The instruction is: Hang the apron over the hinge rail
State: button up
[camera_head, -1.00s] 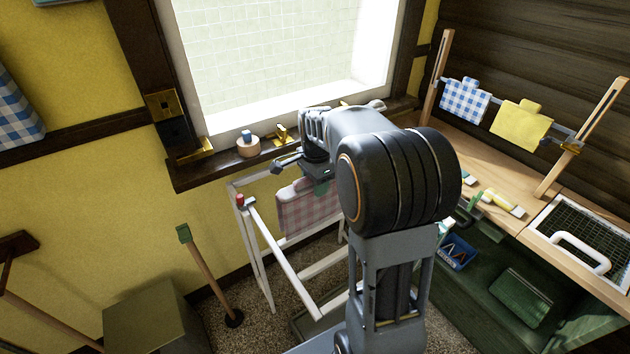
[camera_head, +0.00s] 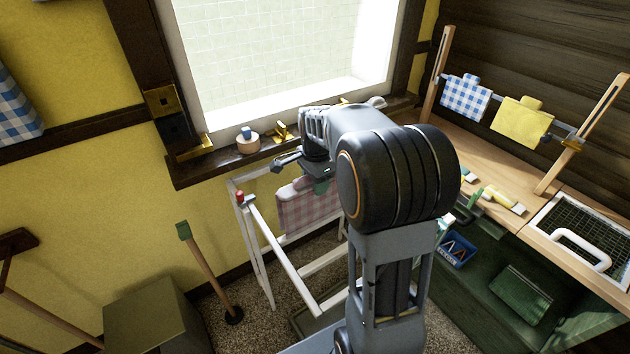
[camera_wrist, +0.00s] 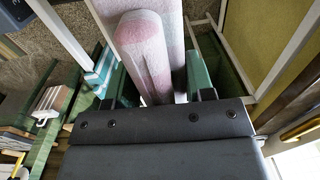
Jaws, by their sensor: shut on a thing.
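The apron is a pink-and-white checked cloth (camera_head: 308,212) hanging below my gripper (camera_head: 320,182), beside the white rack. In the wrist view a rounded pink fold of it (camera_wrist: 147,52) stands between the green fingers of my gripper (camera_wrist: 158,84), which is shut on it. The white rack (camera_head: 283,255) has a long sloping front rail with a red-and-blue end. Another rail (camera_head: 564,131), between two wooden posts on the bench, carries a blue checked cloth (camera_head: 465,98) and a yellow cloth (camera_head: 522,122). I cannot tell which rail is the hinge rail. My arm hides part of the rack.
The window sill (camera_head: 215,168) behind the rack holds a small round wooden piece (camera_head: 248,142) and brass fittings. A wooden-handled tool (camera_head: 208,272) leans left of the rack, near a dark green box (camera_head: 155,318).

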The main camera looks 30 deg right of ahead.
aim_at(315, 221)
jog(key=shift+f, duration=0.1)
jog(key=shift+f+b, duration=0.85)
jog(key=shift+f, duration=0.35)
jog(key=shift+f+b, duration=2.25)
jog(key=shift+f, duration=1.05)
jog(key=shift+f+b, duration=2.55)
jog(key=shift+f, duration=1.3)
jog(key=o, duration=1.4)
